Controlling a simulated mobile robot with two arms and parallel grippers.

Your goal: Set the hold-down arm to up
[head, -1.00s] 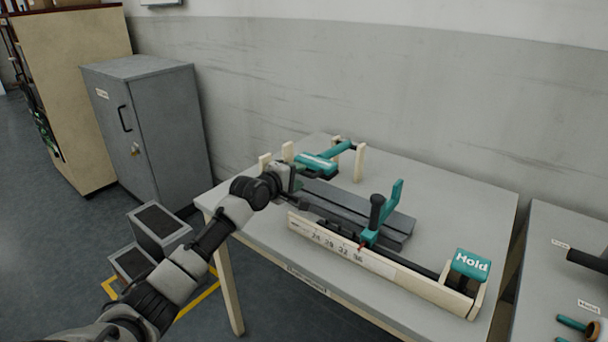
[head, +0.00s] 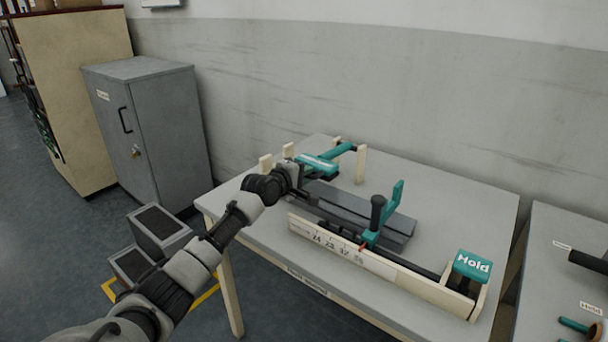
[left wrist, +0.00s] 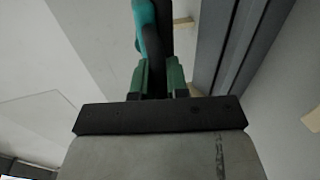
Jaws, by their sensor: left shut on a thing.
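The teal hold-down arm (head: 322,165) lies nearly flat over the left end of a grey bed, its back end between wooden posts. My left gripper (head: 299,177) is at the front left end of the hold-down arm. In the left wrist view my left gripper (left wrist: 160,75) has its green fingers close together, shut on the hold-down arm, whose teal part (left wrist: 147,25) shows just beyond the fingertips. The exact grip is partly hidden in the head view. My right gripper is not in view.
The grey bed (head: 350,208) sits behind a wooden rail with a number scale (head: 345,251). A second table (head: 560,230) stands at right.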

